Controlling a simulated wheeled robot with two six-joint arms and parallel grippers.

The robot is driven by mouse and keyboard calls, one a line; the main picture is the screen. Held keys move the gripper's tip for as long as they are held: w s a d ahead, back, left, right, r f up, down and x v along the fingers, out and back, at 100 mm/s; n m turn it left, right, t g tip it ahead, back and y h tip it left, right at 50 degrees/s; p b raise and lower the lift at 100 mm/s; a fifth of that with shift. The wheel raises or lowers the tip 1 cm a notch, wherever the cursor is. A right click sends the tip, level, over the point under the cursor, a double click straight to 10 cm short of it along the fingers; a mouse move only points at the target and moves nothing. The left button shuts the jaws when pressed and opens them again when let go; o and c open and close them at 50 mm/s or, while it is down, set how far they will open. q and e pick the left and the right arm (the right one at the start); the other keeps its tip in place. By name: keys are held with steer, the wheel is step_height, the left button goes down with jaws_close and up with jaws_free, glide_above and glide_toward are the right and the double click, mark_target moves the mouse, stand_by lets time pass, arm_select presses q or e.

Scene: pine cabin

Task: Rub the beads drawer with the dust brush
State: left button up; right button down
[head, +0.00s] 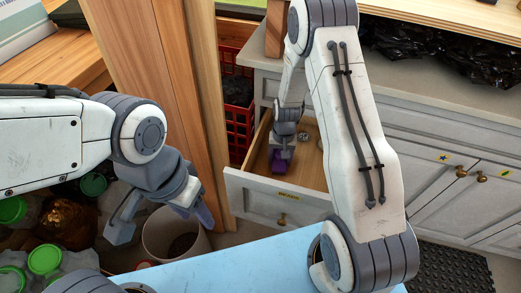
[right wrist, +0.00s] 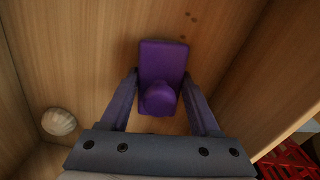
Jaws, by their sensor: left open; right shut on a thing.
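The beads drawer (head: 268,199) is pulled open from the grey cabinet, with a small yellow label on its front. Its wooden floor (right wrist: 90,50) fills much of the right wrist view. My right gripper (head: 281,153) reaches down inside the drawer. It is shut on the purple dust brush (right wrist: 162,60), which lies between its fingers (right wrist: 160,101) over the drawer floor. The brush's underside is hidden, so I cannot tell whether it touches the floor. My left gripper (head: 164,220) is open and empty, outside the drawer at the left.
A round pale shell-like thing (right wrist: 59,121) lies in the drawer, and small dark specks (right wrist: 187,16) mark its floor. A red crate (head: 239,125) stands beside the cabinet. A wooden post (head: 165,80), a bin (head: 165,238) and green-lidded jars (head: 45,259) are at the left.

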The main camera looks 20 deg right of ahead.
steer(key=shift+w+a, duration=0.3)
steer(key=shift+a, duration=0.2)
steer(key=shift+w+a, duration=0.3)
steer(key=shift+a, duration=0.2)
step_height(320, 180, up, 4)
steer(key=shift+f+p, duration=0.25)
steer(key=shift+p, duration=0.9)
steer(key=shift+r+p, duration=0.6)
steer(key=shift+p, duration=0.1)
arm_select(q)
step_height(320, 180, up, 7)
steer(key=p, duration=0.3)
steer(key=shift+w+a, duration=0.4)
arm_select(e)
steer(key=shift+r, duration=1.9)
arm_select(q)
steer(key=shift+r, duration=0.1)
